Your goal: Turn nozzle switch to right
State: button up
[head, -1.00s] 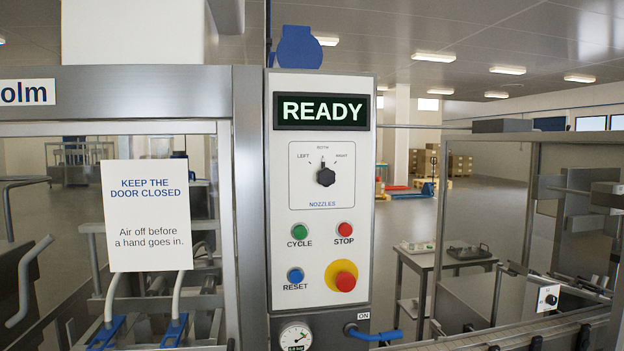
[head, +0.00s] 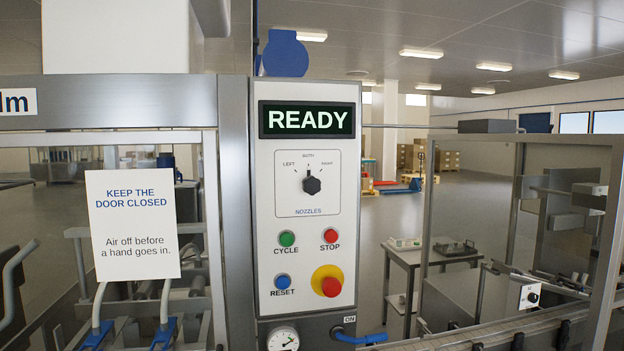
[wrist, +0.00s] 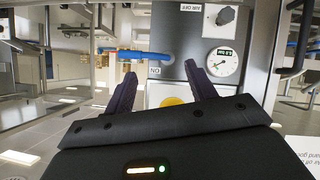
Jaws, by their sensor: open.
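The nozzle switch (head: 312,186) is a black knob on the white control panel (head: 265,235). Its pointer stands upward at BOTH, between the LEFT and RIGHT marks. My gripper (wrist: 161,84) shows only in the wrist view, with its two dark fingers apart and nothing between them. That view is upside down and shows the lower panel, with part of the yellow stop-button base (wrist: 172,101) just beyond the fingers. The nozzle switch is not visible there.
Below the switch are the green CYCLE (head: 287,239), red STOP (head: 331,236) and blue RESET (head: 283,281) buttons, and a red emergency stop (head: 331,287). A gauge (head: 283,340) and blue handle (head: 362,339) sit lower. A door sign (head: 132,225) hangs left.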

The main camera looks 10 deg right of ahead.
aim_at(314, 188)
notch_tip(314, 188, up, 28)
jog(key=a+n+t+y+p, duration=0.2)
jog(key=n+t+y+p, duration=0.1)
jog(key=n+t+y, duration=0.4)
jog(key=n+t, duration=0.1)
jog(key=n, duration=0.2)
jog(key=shift+s+a+f+n, duration=0.2)
jog(key=shift+s+n, duration=0.1)
jog(key=shift+s, duration=0.1)
jog(key=shift+r, duration=0.1)
jog(key=p+x, duration=0.6)
jog(key=x, duration=1)
jog(key=shift+w+a+r+p, duration=0.2)
jog(key=shift+w+r+p, duration=0.05)
jog(key=shift+p, duration=0.05)
jog(key=shift+w+a, duration=0.1)
jog(key=shift+w, duration=0.3)
jog(key=c, duration=1)
